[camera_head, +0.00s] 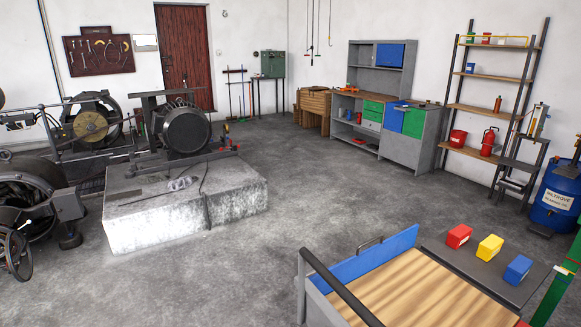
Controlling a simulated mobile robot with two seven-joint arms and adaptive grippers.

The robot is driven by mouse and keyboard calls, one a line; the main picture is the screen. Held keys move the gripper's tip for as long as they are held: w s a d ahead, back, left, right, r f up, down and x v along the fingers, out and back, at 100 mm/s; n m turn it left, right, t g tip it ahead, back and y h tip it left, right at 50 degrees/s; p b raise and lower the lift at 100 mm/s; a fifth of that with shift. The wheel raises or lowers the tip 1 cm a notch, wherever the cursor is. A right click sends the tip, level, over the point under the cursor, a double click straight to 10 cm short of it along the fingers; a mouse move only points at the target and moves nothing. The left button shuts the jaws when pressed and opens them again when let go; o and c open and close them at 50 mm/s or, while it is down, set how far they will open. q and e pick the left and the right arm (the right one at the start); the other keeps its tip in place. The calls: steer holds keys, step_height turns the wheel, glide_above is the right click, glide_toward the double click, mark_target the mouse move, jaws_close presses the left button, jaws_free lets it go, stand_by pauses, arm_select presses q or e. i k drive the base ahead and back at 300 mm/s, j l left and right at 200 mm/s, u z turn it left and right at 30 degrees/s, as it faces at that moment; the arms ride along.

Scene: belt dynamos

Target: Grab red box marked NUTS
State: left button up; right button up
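A small red box (458,236) with a pale label sits on a dark grey shelf (437,244) at the lower right. The writing on its label is too small to read. A yellow box (489,248) and a blue box (517,270) of similar size stand in a row to its right, apart from it. Neither of my grippers shows in the head view.
A cart with a wooden bed (425,292), blue side panel (377,254) and dark handle bar (340,286) adjoins the shelf. A green post (553,298) stands right. A concrete block (150,222) bears machinery. Open floor (290,190) lies between.

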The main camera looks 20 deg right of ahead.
mark_target(460, 235)
steer(key=k+l, duration=0.15)
steer(key=l, duration=0.2)
steer(key=k+l+z, duration=0.1)
steer(key=l, duration=0.2)
steer(key=k+l, duration=0.2)
steer(key=l, duration=0.15)
steer(key=k+l+z, duration=0.1)
steer(key=l, duration=0.2)
steer(key=k+l, duration=0.15)
steer(key=l, duration=0.2)
steer(key=k+l+z, duration=0.1)
steer(key=l, duration=0.25)
steer(key=k+l, duration=0.1)
steer(key=l, duration=0.75)
steer(key=k+l+z, duration=0.1)
steer(key=l, duration=0.7)
steer(key=k+l+z, duration=0.1)
steer(key=l, duration=0.75)
